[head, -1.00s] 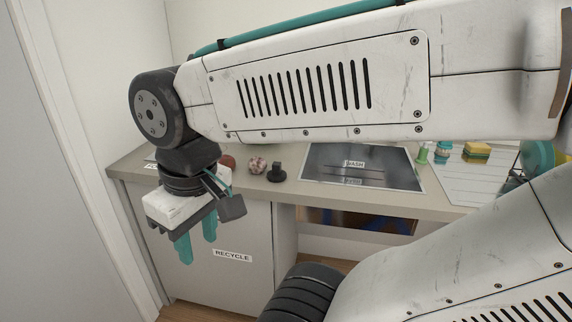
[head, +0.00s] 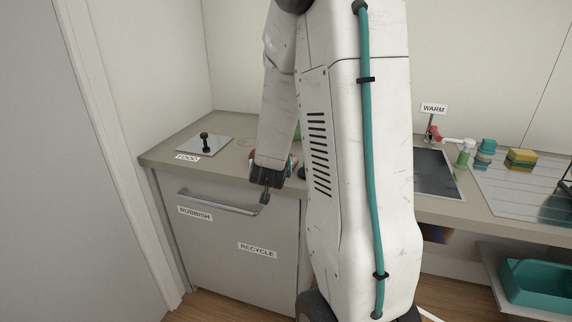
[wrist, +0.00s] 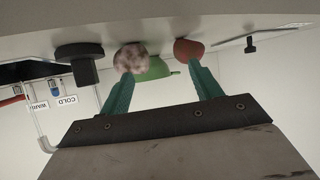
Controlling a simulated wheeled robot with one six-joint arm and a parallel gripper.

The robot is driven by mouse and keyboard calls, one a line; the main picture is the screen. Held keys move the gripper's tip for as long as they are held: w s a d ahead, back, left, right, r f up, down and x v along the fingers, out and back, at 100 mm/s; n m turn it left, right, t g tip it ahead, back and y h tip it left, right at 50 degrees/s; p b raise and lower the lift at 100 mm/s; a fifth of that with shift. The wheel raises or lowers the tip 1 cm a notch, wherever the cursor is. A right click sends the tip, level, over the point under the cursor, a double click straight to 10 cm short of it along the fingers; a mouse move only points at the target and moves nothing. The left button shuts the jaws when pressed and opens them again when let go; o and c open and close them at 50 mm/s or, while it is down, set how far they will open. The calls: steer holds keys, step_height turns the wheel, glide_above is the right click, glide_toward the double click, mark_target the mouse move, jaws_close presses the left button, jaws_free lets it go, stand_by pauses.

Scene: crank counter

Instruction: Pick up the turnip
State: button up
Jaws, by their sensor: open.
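A round, mottled pinkish-white thing (wrist: 129,58), which looks like the turnip, rests on the counter in the wrist view, where the picture is upside down. My gripper (wrist: 160,70) is open, with teal fingers pointing toward the counter things. The mottled thing is near the left fingertip; I cannot tell whether they touch. Nothing shows held between the fingers.
A red-brown round thing (wrist: 188,49) is near the right fingertip, with a green thing (wrist: 155,70) behind. A black knobbed piece (wrist: 78,55) stands at left. In the head view, the FOOD plate with its black knob (head: 205,142) is left; the sink (head: 436,174) is right.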

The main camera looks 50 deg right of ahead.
steer(key=d, duration=0.1)
steer(key=s+d+f+h, duration=0.1)
steer(key=d, duration=0.1)
steer(key=d+m+h, duration=0.1)
steer(key=shift+s+d+f+g, duration=0.25)
steer(key=shift+s+g, duration=0.15)
steer(key=x, duration=0.7)
steer(key=shift+d, duration=0.1)
steer(key=c, duration=0.7)
